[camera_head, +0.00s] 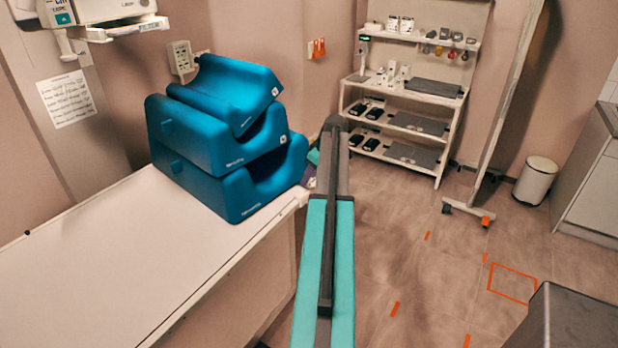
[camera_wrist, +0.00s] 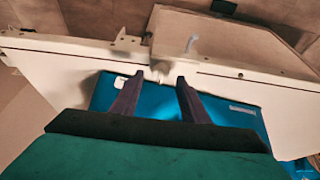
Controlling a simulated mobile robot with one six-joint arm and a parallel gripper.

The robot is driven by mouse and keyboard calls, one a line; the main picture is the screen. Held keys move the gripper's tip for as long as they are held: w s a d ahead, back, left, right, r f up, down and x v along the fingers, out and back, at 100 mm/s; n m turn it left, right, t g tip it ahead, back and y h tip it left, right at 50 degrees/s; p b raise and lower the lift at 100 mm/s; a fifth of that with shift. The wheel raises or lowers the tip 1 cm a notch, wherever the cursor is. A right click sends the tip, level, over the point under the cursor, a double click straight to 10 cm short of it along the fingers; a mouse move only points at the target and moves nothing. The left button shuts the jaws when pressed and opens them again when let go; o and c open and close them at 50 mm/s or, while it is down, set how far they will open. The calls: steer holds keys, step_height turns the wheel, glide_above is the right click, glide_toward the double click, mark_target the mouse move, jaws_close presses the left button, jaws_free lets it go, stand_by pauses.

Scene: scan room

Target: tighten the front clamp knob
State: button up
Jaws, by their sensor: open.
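I cannot make out the front clamp knob for certain in either view. In the wrist view a small pale fitting (camera_wrist: 160,68) sits at the white edge, just beyond the gap between my fingertips. My gripper (camera_wrist: 154,80) has two dark purple fingers, apart and with nothing held between them. A blue block (camera_wrist: 225,115) lies behind and around the fingers in that view. In the head view my arm hides most of the gripper, beside the right end of the table (camera_head: 120,260).
Several blue padded supports (camera_head: 215,130) are stacked on the table's far end, close to my arm. A shelf unit (camera_head: 410,95) stands at the back. A white bin (camera_head: 536,180) and a wheeled panel (camera_head: 505,95) stand to the right. The floor between is mostly clear.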

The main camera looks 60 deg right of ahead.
steer(key=shift+x, duration=0.9)
steer(key=c, duration=1)
